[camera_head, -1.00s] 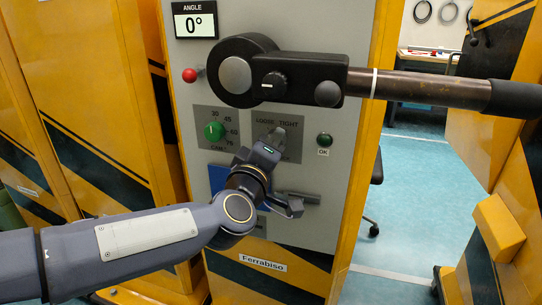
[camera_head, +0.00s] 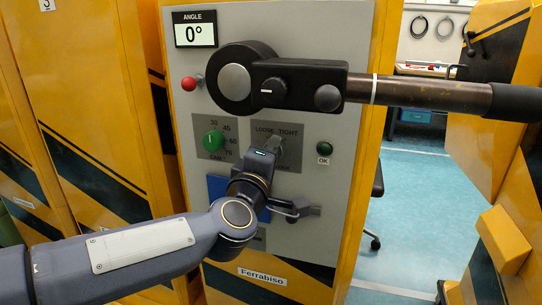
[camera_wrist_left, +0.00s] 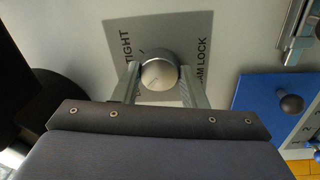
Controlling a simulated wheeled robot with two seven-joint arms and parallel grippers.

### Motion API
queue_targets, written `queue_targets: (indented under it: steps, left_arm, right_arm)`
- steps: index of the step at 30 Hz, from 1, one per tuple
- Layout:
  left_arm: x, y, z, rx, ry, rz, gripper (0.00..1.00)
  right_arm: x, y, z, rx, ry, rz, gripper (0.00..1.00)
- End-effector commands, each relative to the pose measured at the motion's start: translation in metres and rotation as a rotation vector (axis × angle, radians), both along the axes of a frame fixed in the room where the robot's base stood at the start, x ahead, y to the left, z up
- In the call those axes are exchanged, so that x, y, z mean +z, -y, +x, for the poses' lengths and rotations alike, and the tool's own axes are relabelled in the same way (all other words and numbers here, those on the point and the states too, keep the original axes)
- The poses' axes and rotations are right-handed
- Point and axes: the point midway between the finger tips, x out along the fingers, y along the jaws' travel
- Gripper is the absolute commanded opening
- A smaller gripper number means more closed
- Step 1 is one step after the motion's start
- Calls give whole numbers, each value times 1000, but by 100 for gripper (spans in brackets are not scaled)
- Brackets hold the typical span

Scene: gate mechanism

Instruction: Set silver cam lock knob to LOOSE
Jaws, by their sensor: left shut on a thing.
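The silver cam lock knob (camera_wrist_left: 158,72) is round and sits on a grey plate (camera_wrist_left: 183,28) marked TIGHT and CAM LOCK in the left wrist view. In the head view the knob (camera_head: 279,142) is partly hidden behind my left gripper (camera_head: 272,150), under the words LOOSE and TIGHT. In the wrist view the fingers of my left gripper (camera_wrist_left: 158,82) are shut on the knob, one on each side. I cannot tell which label the knob points to. My right gripper is not in view.
A green knob (camera_head: 213,140) is to the left, and a dark green OK button (camera_head: 324,148) to the right. A black hub (camera_head: 245,78) with a long bar (camera_head: 430,92) spans above. A blue plate (camera_wrist_left: 268,105) with a dark ball handle (camera_wrist_left: 290,103) is below the knob.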

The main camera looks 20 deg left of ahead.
Motion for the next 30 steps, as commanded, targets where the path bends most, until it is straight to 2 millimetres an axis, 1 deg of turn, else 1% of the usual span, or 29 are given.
queue_targets:
  steps: [1, 2, 6, 7, 14, 17, 20, 27, 30]
  left_arm:
    - [0, 0, 0, 1, -1, -3, 16]
    - [0, 0, 0, 1, -1, -2, 40]
    - [0, 0, 0, 1, -1, -1, 58]
    - [0, 0, 0, 1, -1, -1, 60]
    - [0, 0, 0, 0, 0, 0, 60]
    - [0, 0, -4, 0, 0, 0, 60]
    - [1, -1, -17, 0, 2, 0, 60]
    - [-2, -2, -58, 0, 2, 0, 60]
    - [-3, -2, -70, 0, 1, -1, 60]
  right_arm:
    - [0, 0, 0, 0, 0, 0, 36]
    - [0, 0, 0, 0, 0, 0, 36]
    - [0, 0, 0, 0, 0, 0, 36]
    - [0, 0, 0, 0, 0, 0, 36]
    - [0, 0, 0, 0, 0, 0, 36]
    - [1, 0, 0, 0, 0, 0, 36]
    - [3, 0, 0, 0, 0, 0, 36]
    - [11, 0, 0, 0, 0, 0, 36]
    - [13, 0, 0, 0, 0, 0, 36]
